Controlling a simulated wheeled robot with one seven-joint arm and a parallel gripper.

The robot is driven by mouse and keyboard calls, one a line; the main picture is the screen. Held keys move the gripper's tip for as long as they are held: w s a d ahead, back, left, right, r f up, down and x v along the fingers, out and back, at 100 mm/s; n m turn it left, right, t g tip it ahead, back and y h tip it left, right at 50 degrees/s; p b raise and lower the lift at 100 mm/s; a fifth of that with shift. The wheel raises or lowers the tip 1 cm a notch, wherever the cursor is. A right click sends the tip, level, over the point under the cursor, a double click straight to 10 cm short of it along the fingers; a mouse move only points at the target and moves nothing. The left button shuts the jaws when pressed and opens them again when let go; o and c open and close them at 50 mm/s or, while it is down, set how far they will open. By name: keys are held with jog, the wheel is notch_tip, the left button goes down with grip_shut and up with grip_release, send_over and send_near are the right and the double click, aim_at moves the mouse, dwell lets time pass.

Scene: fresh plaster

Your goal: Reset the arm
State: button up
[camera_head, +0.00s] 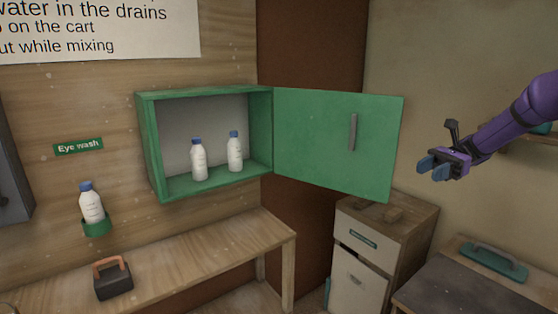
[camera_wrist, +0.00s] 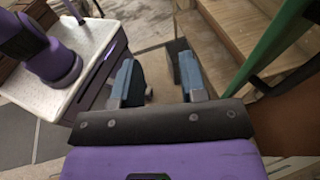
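My purple arm reaches in from the right in the head view, and my gripper (camera_head: 435,166) hangs in the air to the right of the open green cabinet door (camera_head: 335,140). In the wrist view my gripper (camera_wrist: 160,82) shows two blue-grey fingers spread apart with nothing between them. The green door edge (camera_wrist: 268,45) shows at the upper right of the wrist view, apart from the fingers.
The green wall cabinet (camera_head: 154,150) holds two white bottles with blue caps (camera_head: 198,160) (camera_head: 235,152). Another bottle (camera_head: 91,205) stands in a green holder. A dark block with an orange handle (camera_head: 113,281) sits on the wooden bench (camera_head: 215,262). A drawer unit (camera_head: 370,255) stands below the door.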

jog(key=s+a+r+n+t+h, duration=0.1)
jog(key=s+a+r+n+h, duration=0.15)
jog(key=s+a+h, duration=0.35)
jog(key=s+a+r+n+t+h, duration=0.2)
jog(key=s+a+r, duration=0.2)
jog(key=s, duration=0.5)
jog(key=s+d+n+t+h, duration=0.1)
jog(key=s+n+t+h, duration=0.5)
jog(key=s, duration=1.3)
jog(key=shift+d+r+n+t+h, duration=0.25)
jog(key=shift+n+t+h, duration=0.15)
jog(key=shift+n+t, duration=0.9)
jog(key=shift+s, duration=0.1)
